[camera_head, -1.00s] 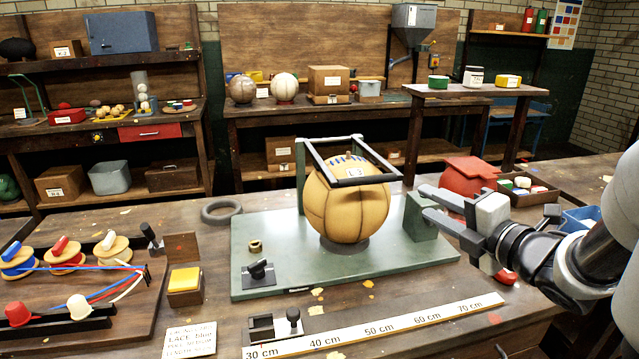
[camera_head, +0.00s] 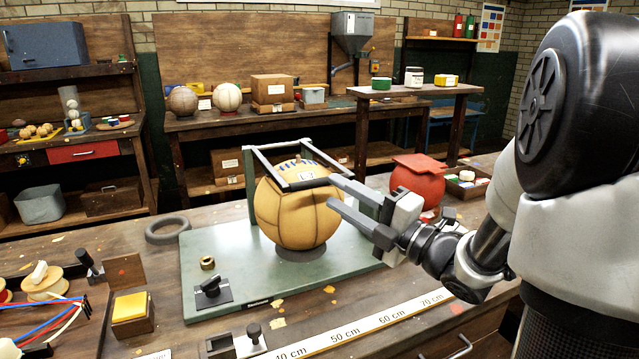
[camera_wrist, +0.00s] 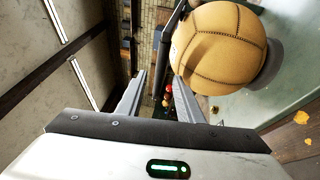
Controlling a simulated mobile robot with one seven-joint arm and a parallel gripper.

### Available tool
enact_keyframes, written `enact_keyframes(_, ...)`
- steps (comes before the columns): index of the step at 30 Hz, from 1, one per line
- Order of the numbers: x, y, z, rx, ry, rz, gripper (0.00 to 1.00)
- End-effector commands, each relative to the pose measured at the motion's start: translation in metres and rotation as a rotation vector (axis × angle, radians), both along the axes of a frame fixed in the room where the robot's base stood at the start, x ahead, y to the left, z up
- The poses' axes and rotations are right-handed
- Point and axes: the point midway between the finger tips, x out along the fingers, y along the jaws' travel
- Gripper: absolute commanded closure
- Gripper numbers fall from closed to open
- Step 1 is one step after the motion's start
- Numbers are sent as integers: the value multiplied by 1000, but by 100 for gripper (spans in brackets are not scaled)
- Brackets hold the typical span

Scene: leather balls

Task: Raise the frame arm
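The frame arm (camera_head: 308,184) is a dark rectangular bar frame lowered over the top of a tan leather ball (camera_head: 290,222), with blue lacing showing inside it. The ball sits on a round base on a green plate (camera_head: 215,262). My gripper (camera_head: 333,192) is open at the front right of the ball, its upper fingertip close to the frame's right front corner. In the wrist view my gripper (camera_wrist: 158,77) shows its two fingers apart, with a dark bar (camera_wrist: 172,42) running between them and the ball (camera_wrist: 222,45) beside the right finger. I cannot tell whether either finger touches the bar.
A black-knobbed clamp (camera_head: 213,290) and a brass ring (camera_head: 207,262) sit on the plate's left. A ruler (camera_head: 375,325) lies along the front. A dark ring (camera_head: 168,230) lies at the back left.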

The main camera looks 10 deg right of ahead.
Motion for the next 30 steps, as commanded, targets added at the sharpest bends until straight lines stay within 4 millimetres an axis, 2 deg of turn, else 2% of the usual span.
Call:
enact_keyframes(3, 19, 15, 4, 0, -1, 5, 67)
enact_keyframes(9, 41, 28, 8, 0, -1, 1, 67)
enact_keyframes(21, 49, 33, 9, 0, 0, -1, 67)
enact_keyframes(23, 49, 33, 9, 0, 0, -1, 73)
enact_keyframes(27, 49, 33, 9, 0, 0, 0, 97)
enact_keyframes(30, 49, 33, 9, 0, 0, 0, 100)
